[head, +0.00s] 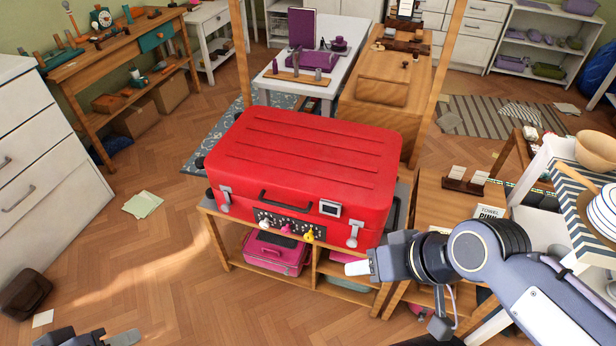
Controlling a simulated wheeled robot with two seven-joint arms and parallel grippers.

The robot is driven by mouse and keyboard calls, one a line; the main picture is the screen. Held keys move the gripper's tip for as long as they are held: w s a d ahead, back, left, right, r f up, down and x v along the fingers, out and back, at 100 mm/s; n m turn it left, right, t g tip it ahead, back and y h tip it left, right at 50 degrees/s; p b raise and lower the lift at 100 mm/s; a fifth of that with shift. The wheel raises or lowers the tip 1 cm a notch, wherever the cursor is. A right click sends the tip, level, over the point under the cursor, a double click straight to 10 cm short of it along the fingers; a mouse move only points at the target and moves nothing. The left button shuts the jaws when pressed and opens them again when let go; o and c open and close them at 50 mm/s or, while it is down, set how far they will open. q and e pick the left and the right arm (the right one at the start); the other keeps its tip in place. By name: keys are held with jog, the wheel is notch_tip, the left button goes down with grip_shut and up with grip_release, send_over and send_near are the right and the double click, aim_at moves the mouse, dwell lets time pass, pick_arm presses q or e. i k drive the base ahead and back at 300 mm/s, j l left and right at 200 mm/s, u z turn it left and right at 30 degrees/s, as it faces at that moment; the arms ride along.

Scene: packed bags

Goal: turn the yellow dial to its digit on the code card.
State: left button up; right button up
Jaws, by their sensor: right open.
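A closed red suitcase (310,150) stands on a wooden bench with its front towards me. A dark panel low on its front carries a white dial, a pink dial and the yellow dial (309,236), the rightmost. Their markings are too small to read. My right gripper (359,268) is open, below and to the right of the yellow dial and apart from it. Only a pale fingertip shows clearly. My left gripper (96,339) is cut off by the bottom edge at the left, far from the suitcase. I cannot make out which card is the code card.
A pink case (275,252) lies on the shelf under the suitcase. A small holder with white cards (468,179) and a sign partly reading "PINK" (487,212) stand at the right. A striped table with a wooden bowl (597,150) is farther right. Floor at the left is mostly clear.

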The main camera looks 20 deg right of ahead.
aim_at(308, 237)
jog(key=l+u, duration=0.65)
jog(key=k+l+u, duration=0.1)
jog(key=l+u, duration=0.25)
jog(key=j, duration=0.1)
